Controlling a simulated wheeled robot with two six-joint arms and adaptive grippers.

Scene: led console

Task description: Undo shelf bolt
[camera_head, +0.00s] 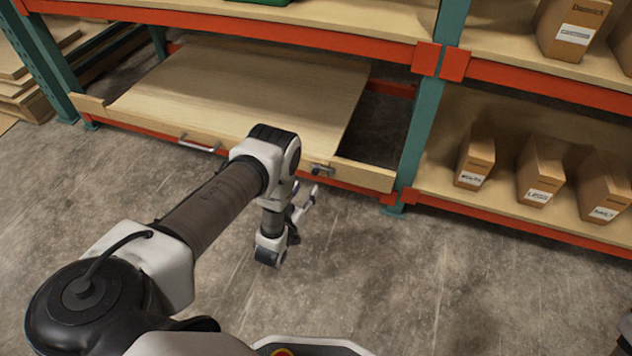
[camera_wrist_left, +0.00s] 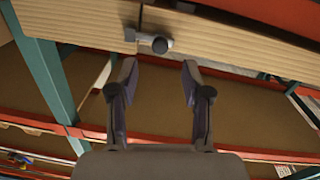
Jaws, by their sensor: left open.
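The shelf bolt (camera_head: 322,170) is a small dark metal fitting on the front wooden edge of the low pull-out shelf (camera_head: 250,80), near its right end. In the left wrist view the bolt (camera_wrist_left: 158,44) shows as a grey barrel with a dark round knob, beside the seam between two front boards. My left gripper (camera_head: 308,197) is just in front of and below the bolt. In the left wrist view its fingers (camera_wrist_left: 159,72) are apart, with nothing between them, and the knob lies just beyond the fingertips.
A metal handle (camera_head: 199,144) is on the shelf front, left of the bolt. A teal upright (camera_head: 423,135) and orange beams frame the rack. Cardboard boxes (camera_head: 540,172) stand on the right shelf. The concrete floor (camera_head: 450,280) in front is clear.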

